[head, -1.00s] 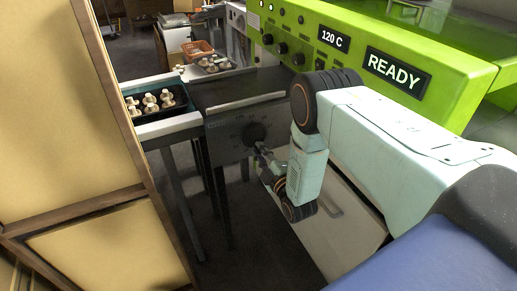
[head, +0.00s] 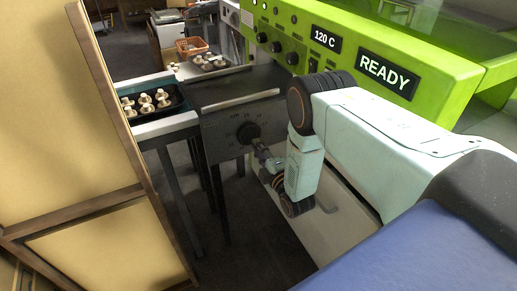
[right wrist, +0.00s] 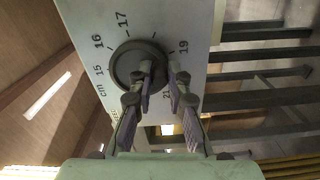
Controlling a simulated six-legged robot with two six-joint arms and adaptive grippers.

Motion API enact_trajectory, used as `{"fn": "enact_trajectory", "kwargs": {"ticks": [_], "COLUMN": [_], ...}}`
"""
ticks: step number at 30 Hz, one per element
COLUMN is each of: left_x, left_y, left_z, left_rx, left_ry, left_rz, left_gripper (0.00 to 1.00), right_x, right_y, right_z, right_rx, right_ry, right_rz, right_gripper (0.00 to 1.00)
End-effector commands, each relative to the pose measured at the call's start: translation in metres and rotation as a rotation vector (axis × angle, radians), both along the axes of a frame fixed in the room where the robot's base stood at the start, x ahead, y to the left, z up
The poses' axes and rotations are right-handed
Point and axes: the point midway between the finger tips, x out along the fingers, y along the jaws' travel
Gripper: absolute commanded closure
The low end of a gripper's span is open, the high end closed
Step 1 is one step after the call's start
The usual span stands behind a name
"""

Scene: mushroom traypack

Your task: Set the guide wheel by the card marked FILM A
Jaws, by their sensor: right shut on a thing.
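The guide wheel (head: 248,132) is a dark round knob on a grey panel (head: 218,143) with a printed scale. I cannot tell which mark the wheel points to. No card marked FILM A shows in either view. My left gripper is not in view.
A green machine (head: 440,89) with READY and 120 C signs stands behind my right arm. A black tray (head: 172,100) of mushrooms is left of the panel; another tray (head: 208,64) and an orange basket (head: 190,47) are farther back. A tan framed board (head: 75,100) fills the left.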

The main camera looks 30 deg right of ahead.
Motion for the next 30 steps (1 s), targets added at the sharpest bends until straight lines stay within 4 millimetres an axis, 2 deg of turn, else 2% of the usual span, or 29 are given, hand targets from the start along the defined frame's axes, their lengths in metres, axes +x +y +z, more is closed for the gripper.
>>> {"fn": "enact_trajectory", "kwargs": {"ticks": [2,3,11,19,23,26,30], "left_x": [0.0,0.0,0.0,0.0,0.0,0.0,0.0], "left_y": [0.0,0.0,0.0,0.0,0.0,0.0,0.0], "left_z": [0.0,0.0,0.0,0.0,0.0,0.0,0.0], "left_rx": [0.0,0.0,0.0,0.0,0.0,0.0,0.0], "left_ry": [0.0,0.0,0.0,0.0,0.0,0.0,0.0], "left_rz": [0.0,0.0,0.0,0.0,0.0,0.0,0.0], "left_gripper": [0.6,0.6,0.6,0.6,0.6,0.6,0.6], "right_x": [0.0,0.0,0.0,0.0,-0.007,-0.022,-0.051], "right_y": [-0.001,-0.001,-0.001,0.0,0.0,0.0,0.002], "right_z": [0.0,0.0,0.0,0.0,0.0,0.0,-0.001], "right_rx": [0.001,0.001,0.001,0.002,0.002,0.003,0.002], "right_ry": [0.0,0.0,0.0,0.0,0.001,0.002,0.004], "right_rz": [-0.003,-0.003,-0.002,-0.001,-0.001,-0.002,-0.002], "right_gripper": [1.0,0.83,0.61,0.61,0.61,0.61,0.61]}}
